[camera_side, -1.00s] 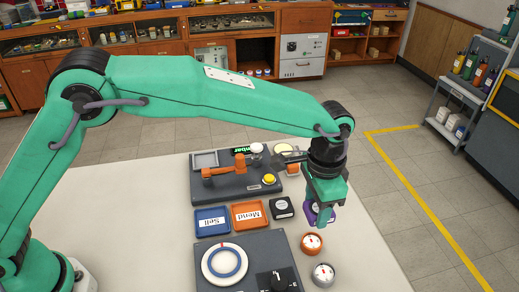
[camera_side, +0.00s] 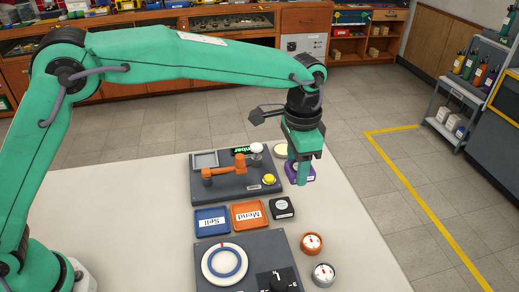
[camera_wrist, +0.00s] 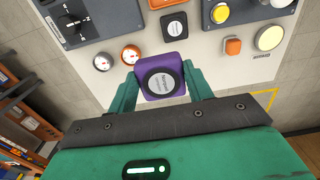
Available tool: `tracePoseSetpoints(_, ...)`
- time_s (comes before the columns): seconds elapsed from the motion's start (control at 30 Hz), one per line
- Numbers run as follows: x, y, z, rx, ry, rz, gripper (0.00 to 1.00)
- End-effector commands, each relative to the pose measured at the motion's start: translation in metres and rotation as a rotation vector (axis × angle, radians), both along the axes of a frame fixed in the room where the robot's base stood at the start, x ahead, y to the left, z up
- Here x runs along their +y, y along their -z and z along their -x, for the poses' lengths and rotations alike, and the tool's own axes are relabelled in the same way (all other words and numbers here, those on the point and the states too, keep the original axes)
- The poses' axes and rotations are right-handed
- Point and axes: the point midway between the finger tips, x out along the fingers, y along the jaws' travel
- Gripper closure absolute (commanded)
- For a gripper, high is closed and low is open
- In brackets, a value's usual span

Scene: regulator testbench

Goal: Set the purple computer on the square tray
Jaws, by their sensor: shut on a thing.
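The purple computer (camera_side: 298,177) is a small purple block with a dark round face and a white label, seen clearly in the wrist view (camera_wrist: 161,78). My gripper (camera_side: 302,172) is shut on it, with a finger on either side, and appears to hold it above the table, right of the dark test unit. In the side view a finger hides part of it. The square tray (camera_side: 205,152) is a shallow grey square at the back left of the test unit, apart from my gripper. The tray is not visible in the wrist view.
The dark test unit (camera_side: 235,192) carries an orange arm (camera_side: 222,171), a yellow button (camera_side: 269,180) and a white knob (camera_side: 256,148). A blue tray (camera_side: 212,220), an orange tray (camera_side: 249,213) and a black block (camera_side: 281,208) lie in front. Two round gauges (camera_side: 311,243) (camera_side: 323,274) stand nearer.

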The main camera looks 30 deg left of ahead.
Motion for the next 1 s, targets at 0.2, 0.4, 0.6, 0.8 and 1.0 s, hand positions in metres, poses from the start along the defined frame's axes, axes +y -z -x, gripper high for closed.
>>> tracePoseSetpoints(0.2,0.074,-0.001,-0.027,0.0,-0.008,0.0,0.75)
tracePoseSetpoints(0.4,0.142,-0.001,-0.041,0.0,-0.008,0.0,0.75)
tracePoseSetpoints(0.6,0.209,-0.001,-0.046,-0.001,-0.008,0.0,0.75)
tracePoseSetpoints(0.8,0.266,-0.001,-0.043,0.0,-0.006,0.0,0.75)
tracePoseSetpoints(1.0,0.306,0.0,-0.037,-0.001,-0.004,0.0,0.75)
